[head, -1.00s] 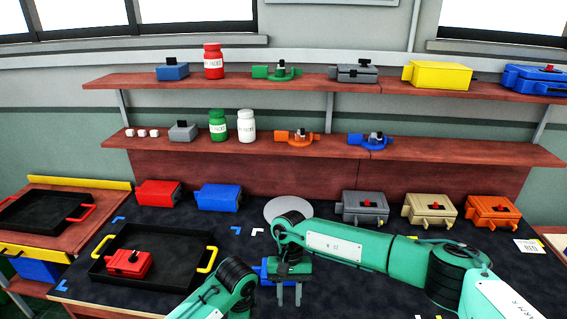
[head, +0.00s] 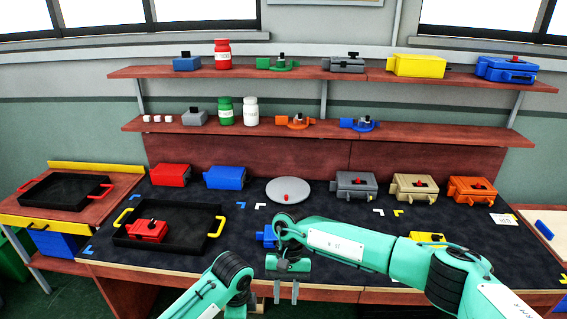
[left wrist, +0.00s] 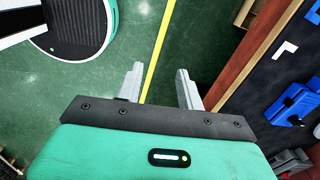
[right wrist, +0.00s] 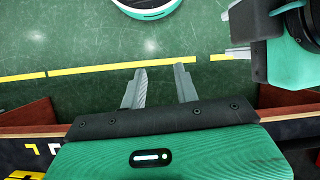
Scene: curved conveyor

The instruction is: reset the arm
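My right gripper (head: 286,291) hangs fingers-down at the table's front edge in the head view. In the right wrist view its fingers (right wrist: 160,90) stand apart with only green floor between them. My left gripper is mostly cut off at the bottom of the head view. In the left wrist view its fingers (left wrist: 160,88) are apart and empty above the floor. Part of the left gripper also shows at the right of the right wrist view (right wrist: 238,53).
The dark table (head: 330,272) holds a black tray (head: 190,243) with a red box (head: 147,231). A grey disc (head: 280,185), several boxes and a blue part (head: 265,238) beside my right arm also stand there. Two shelves (head: 420,133) hold bottles and boxes. The floor below both grippers is clear.

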